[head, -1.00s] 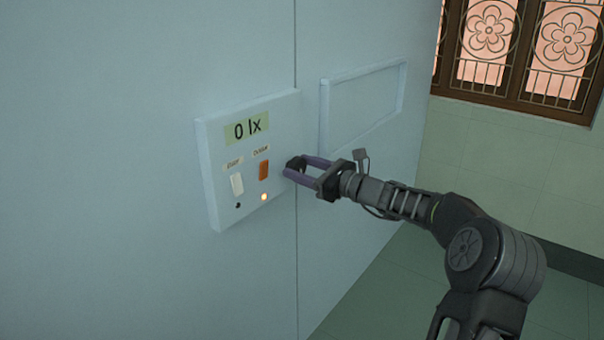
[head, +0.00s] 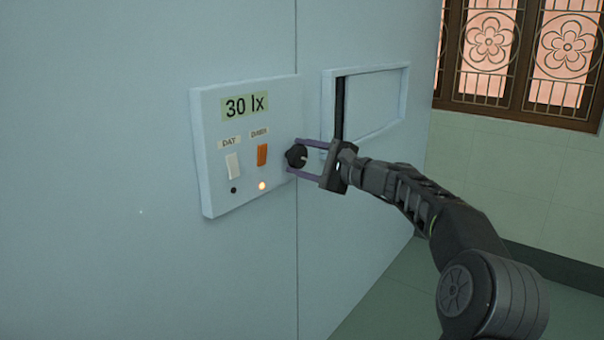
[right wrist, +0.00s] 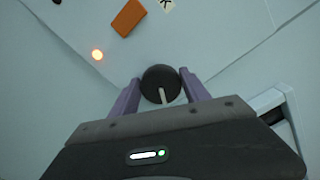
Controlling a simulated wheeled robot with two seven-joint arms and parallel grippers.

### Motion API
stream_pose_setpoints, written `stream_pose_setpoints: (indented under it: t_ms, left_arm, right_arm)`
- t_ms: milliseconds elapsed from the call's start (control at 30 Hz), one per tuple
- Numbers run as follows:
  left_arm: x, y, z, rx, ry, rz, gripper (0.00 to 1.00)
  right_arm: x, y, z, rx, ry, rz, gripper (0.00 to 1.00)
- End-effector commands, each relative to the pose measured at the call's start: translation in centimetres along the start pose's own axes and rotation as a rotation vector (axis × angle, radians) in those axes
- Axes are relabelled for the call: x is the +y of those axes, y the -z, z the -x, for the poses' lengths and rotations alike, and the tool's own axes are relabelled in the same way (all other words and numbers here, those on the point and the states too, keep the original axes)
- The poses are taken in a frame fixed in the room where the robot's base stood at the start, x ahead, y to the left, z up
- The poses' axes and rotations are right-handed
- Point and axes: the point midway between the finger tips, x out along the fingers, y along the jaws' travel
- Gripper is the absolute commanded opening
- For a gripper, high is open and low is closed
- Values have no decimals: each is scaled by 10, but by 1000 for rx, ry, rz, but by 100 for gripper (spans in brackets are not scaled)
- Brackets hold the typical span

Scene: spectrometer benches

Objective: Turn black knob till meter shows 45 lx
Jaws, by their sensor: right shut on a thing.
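The black knob (head: 296,156) sits at the right side of the white control panel (head: 210,190). My right gripper (head: 298,157) is shut on the knob, one purple finger on each side. In the right wrist view the round knob (right wrist: 161,82) with a pale pointer line lies between the fingertips (right wrist: 160,88). The meter (head: 245,106) at the top of the panel reads 30 lx. My left gripper is not in view.
A white switch (head: 233,166) labelled DAY and an orange switch (head: 262,155) labelled DARK sit left of the knob. A small lamp (head: 262,186) under the orange switch glows. A framed wall opening (head: 372,105), partly uncovered at its left edge, lies right of the panel.

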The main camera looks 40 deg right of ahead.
Motion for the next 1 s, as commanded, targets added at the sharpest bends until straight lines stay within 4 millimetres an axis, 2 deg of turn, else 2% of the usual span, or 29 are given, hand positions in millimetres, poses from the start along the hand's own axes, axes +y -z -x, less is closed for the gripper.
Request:
stream_pose_setpoints:
  t_ms: [33,100,400,700,1000]
  left_arm:
    - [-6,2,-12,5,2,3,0]
    - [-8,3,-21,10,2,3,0]
    - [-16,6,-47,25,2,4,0]
    - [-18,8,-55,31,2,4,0]
    - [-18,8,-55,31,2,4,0]
  right_arm:
    - [6,2,0,-2,1,44,14]
    - [6,2,0,-2,0,107,14]
    - [5,1,0,-2,-1,319,14]
    - [4,1,0,-2,-2,405,14]
    - [4,0,0,-2,-3,410,14]
